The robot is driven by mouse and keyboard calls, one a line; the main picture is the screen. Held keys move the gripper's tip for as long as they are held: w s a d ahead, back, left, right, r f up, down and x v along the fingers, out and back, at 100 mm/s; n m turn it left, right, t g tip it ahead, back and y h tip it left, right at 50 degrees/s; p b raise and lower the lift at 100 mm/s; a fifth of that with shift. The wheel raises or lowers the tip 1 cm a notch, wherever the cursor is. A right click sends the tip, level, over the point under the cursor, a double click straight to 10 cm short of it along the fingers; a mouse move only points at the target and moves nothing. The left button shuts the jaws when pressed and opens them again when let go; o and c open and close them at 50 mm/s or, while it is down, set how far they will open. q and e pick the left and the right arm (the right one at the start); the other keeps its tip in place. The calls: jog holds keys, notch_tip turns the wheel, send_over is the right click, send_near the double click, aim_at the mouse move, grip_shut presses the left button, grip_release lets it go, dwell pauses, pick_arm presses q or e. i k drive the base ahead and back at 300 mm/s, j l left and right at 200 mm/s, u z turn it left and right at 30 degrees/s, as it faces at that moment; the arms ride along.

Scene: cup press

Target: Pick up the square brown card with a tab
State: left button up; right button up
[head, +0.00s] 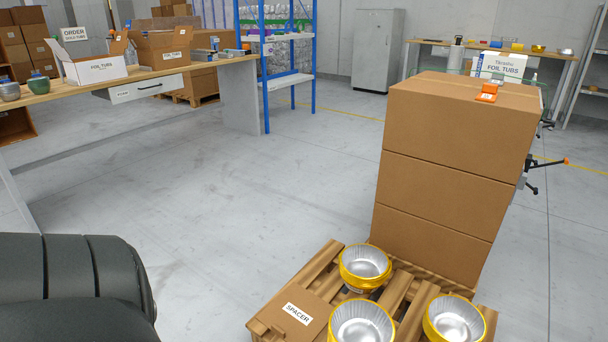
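A square brown card (306,297) with a white SPACER label lies flat on the near left of a wooden pallet (325,257). A small tab-like piece shows at its left corner. The bottom of the card is cut off by the picture's lower edge. A gold-rimmed foil tub (361,325) stands close to the card's right side and may overlap it; I cannot tell. Neither of my grippers is in view. Only a dark, rounded part of my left arm shows at the lower left, apart from the pallet.
Two more foil tubs (365,263) (456,318) stand on the pallet. A tall stack of brown boxes (450,160) rises behind them, with an orange tool (488,91) on top. A wooden bench (120,82) is at the left. The floor between is clear.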

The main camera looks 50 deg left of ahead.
aim_at(296, 314)
jog(key=u, duration=1.55)
